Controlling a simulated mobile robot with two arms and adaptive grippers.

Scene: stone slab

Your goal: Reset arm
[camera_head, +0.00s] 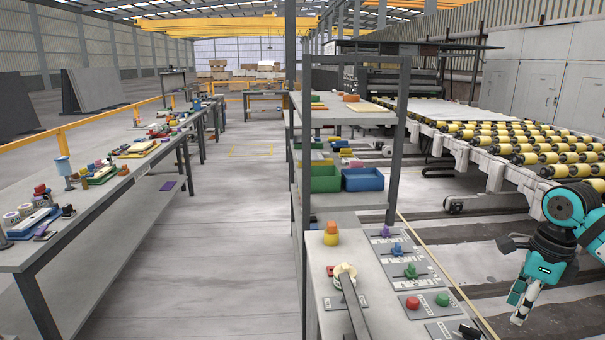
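My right gripper (519,307) hangs at the lower right, pointing down, at the end of my teal and black arm. It is beside the right edge of a control console (375,270) and apart from it, above the floor. Its fingers show small and nearly edge-on, so I cannot tell whether they are open or shut. I see nothing held in it. My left gripper is not in view.
The console carries coloured switches, a red button (412,303) and a green button (442,299). Shelves with a green bin (324,179) and a blue bin (362,180) stand behind it. A roller conveyor (500,140) is at right. A long bench (45,245) stands left; the aisle between is clear.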

